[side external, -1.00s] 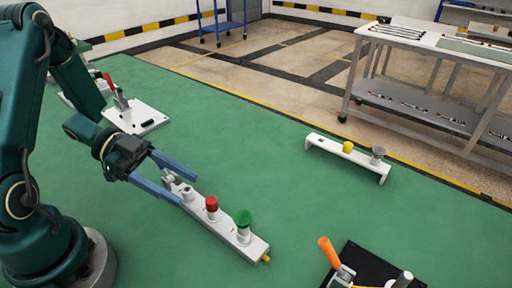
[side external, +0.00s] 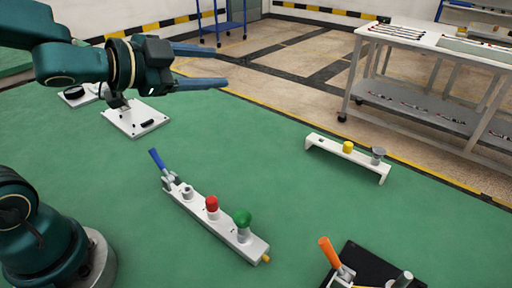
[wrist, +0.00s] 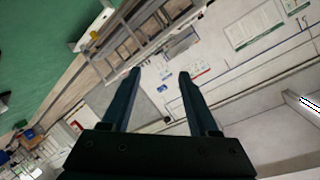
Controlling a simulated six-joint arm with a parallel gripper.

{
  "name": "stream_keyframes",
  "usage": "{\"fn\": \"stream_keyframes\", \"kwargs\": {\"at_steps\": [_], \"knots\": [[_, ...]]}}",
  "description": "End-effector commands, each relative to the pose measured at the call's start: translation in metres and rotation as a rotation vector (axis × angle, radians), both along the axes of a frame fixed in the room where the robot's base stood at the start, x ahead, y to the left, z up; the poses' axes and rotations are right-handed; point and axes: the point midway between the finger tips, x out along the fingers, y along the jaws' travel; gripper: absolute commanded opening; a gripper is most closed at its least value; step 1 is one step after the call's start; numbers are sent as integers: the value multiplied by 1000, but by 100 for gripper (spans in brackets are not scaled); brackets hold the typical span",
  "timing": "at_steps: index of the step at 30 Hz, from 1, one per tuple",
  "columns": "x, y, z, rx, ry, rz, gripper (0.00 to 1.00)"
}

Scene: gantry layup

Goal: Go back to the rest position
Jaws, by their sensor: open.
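My gripper (side external: 215,66) is raised high at the upper left of the side external view, pointing right, with its two blue fingers apart and nothing between them. In the wrist view my gripper (wrist: 157,77) also shows spread fingers with only the distant wall and floor beyond. My gripper is well clear of the white station block (side external: 222,228) on the green mat. That block carries a blue lever (side external: 157,160), a red knob (side external: 212,203) and a green knob (side external: 243,218).
A white plate (side external: 136,118) lies behind, partly hidden by my arm. A low white stand (side external: 345,157) holds a yellow piece (side external: 347,147) and a grey cup (side external: 377,154). An orange-handled clamp (side external: 329,252) stands at the front right. The middle green mat (side external: 270,150) is clear.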

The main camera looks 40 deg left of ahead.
Motion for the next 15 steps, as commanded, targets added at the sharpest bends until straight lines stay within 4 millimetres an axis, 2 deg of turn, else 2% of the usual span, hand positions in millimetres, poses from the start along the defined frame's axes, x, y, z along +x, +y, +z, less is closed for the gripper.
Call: {"fn": "stream_keyframes", "kwargs": {"at_steps": [1,2,5,8,12,15], "knots": [[-9,5,12,-37,-11,88,61],[-15,9,15,-66,-3,142,61],[-41,19,12,-182,65,301,61],[-72,20,-5,-310,193,420,61],[-118,5,-39,-461,436,520,61],[-145,-7,-60,-524,607,564,61]]}}
